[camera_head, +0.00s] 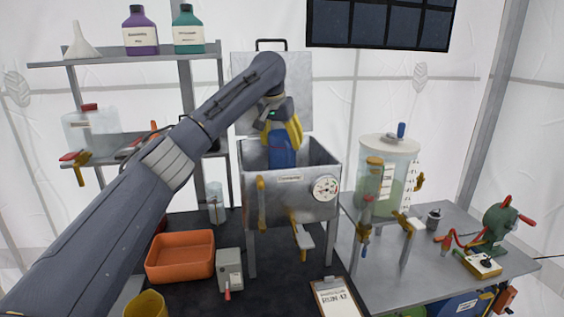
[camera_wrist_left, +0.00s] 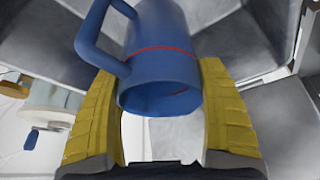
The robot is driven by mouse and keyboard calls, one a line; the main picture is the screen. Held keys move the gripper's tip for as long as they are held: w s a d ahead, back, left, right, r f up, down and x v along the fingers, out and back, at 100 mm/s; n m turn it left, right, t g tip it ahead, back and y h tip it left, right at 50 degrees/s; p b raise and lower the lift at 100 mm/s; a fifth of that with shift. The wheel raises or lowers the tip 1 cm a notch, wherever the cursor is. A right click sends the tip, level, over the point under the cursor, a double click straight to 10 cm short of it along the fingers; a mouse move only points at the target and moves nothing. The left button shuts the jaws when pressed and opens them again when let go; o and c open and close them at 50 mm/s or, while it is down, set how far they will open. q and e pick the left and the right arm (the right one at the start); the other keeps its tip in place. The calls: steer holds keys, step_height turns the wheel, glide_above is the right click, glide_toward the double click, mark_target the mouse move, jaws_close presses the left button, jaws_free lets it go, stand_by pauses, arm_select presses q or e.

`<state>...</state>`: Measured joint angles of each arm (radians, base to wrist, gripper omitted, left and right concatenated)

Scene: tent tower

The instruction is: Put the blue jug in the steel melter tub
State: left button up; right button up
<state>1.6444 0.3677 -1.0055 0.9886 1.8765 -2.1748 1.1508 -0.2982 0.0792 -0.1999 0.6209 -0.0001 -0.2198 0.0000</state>
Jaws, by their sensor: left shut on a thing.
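The blue jug (camera_head: 283,153) is between the yellow fingers of my left gripper (camera_head: 282,137), at the opening of the steel melter tub (camera_head: 290,207). Its lower part shows against the inside of the tub, and I cannot tell whether it touches the floor. In the left wrist view, the jug (camera_wrist_left: 165,45) has its handle at the left and a red line around its body. My left gripper (camera_wrist_left: 160,85) is shut on it, with grey metal walls around. My right gripper is not in view.
The tub's raised lid (camera_head: 243,70) stands behind the arm. A clear tank (camera_head: 389,165) with greenish liquid is right of the tub. An orange tray (camera_head: 180,257) and a grey box (camera_head: 230,268) are in front at left. Shelves stand at back left.

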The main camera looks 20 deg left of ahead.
mark_target(277, 137)
arm_select(q)
steer(key=shift+f, duration=3.3)
steer(key=shift+f, duration=0.1)
steer(key=o, duration=1.6)
steer(key=shift+f, duration=0.1)
steer(key=v, duration=1.2)
